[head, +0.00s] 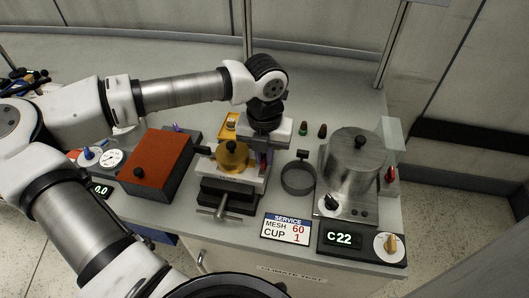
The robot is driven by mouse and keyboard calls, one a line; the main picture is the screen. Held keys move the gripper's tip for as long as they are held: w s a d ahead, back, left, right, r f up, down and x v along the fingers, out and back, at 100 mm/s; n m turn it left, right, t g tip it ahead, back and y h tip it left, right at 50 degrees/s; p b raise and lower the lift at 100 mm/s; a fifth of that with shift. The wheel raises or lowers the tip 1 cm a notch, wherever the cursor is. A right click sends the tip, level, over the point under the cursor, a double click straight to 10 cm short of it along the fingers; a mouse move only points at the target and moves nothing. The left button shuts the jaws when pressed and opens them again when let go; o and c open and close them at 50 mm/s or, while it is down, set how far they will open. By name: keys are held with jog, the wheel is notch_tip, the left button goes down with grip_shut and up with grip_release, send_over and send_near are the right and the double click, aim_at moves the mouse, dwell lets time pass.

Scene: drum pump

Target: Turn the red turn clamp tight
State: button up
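My gripper (263,152) points down over the grey clamping fixture (228,195) near the middle of the bench. Its fingers are behind and to the right of a yellow round cap (232,155) with a black knob. A small reddish-purple part (267,160) shows at the fingers; I cannot tell if it is the red turn clamp. The fingertips are mostly hidden, so I cannot tell whether they are open or shut on anything. Another small red part (390,174) stands to the right of the steel pot, clear of the gripper.
An orange-topped box (160,160) is at left. A service card (286,229) lies in front.

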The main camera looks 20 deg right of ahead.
jog(key=shift+f+b, duration=0.15)
jog(key=shift+b, duration=0.3)
grip_shut()
jog(key=m+b, duration=0.3)
jog(key=shift+f+b, duration=0.2)
jog(key=shift+b, duration=0.2)
jog(key=m+b, duration=0.3)
jog(key=shift+r+m+b, duration=0.1)
jog(key=shift+m+b, duration=0.2)
jog(key=m+b, duration=0.2)
jog(key=m, duration=0.1)
jog(key=shift+m+b, duration=0.3)
jog(key=m+b, duration=0.2)
jog(key=m, duration=0.2)
jog(key=shift+r, duration=0.15)
jog(key=shift+r+m+b, duration=0.1)
jog(key=shift+m+b, duration=0.5)
jog(key=shift+m, duration=1.3)
jog(key=o, duration=0.7)
grip_release()
